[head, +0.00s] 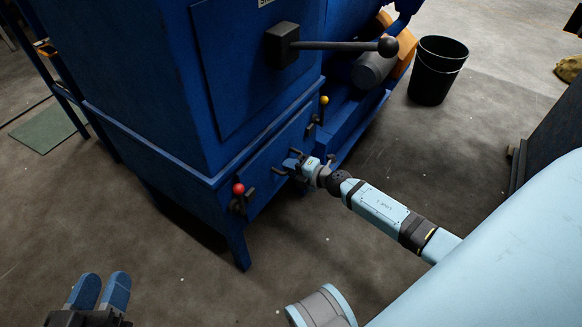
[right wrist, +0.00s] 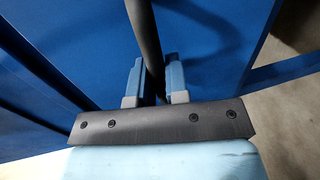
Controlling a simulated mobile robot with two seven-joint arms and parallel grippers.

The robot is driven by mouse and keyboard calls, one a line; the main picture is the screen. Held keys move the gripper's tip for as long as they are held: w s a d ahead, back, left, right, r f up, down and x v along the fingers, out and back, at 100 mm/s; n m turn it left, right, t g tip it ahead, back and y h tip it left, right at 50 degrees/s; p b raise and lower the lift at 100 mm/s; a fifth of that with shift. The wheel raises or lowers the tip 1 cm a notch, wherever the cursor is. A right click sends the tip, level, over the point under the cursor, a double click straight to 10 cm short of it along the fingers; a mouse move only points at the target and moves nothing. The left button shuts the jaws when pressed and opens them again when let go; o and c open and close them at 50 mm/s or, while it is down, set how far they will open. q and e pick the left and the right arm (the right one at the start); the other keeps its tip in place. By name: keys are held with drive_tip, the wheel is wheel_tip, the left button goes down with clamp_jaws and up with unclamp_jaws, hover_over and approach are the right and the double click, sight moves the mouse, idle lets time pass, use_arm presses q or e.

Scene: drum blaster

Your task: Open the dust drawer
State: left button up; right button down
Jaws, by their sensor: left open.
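The dust drawer (head: 267,176) is the blue front low on the blue machine, between a red-knobbed latch (head: 239,190) and a yellow-knobbed latch (head: 321,106). Its front looks about flush with the machine. My right gripper (head: 292,164) is at the dark handle on this front. In the right wrist view, the dark handle bar (right wrist: 148,45) passes between the two blue fingers of my right gripper (right wrist: 156,80), which look closed on it. My left gripper (head: 101,285) is open and empty at the lower left, away from the machine.
A black lever with a ball end (head: 345,46) sticks out from the upper machine. A black bin (head: 437,72) stands at the back right. A dark box-like unit (head: 547,135) is at the right. The floor before the drawer is bare, crossed by my right arm.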

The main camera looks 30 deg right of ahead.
drive_tip(key=shift+s, duration=0.1)
use_arm(q)
wheel_tip(320, 180, up, 7)
drive_tip(key=n+t+p, duration=0.1)
drive_tip(key=t+p, duration=0.1)
drive_tip(key=p, duration=0.3)
drive_tip(key=shift+s+f, duration=0.15)
drive_tip(key=shift+s, duration=0.05)
use_arm(e)
drive_tip(key=f+v, duration=0.3)
drive_tip(key=v, duration=1.4)
drive_tip(key=s+d+f+v, duration=0.1)
drive_tip(key=f+v, duration=0.3)
drive_tip(key=v, duration=1.4)
drive_tip(key=shift+f, duration=0.25)
use_arm(q)
drive_tip(key=shift+a, duration=0.1)
use_arm(e)
drive_tip(key=shift+s, duration=0.15)
drive_tip(key=c, duration=1.1)
unclamp_jaws()
drive_tip(key=shift+c, duration=0.2)
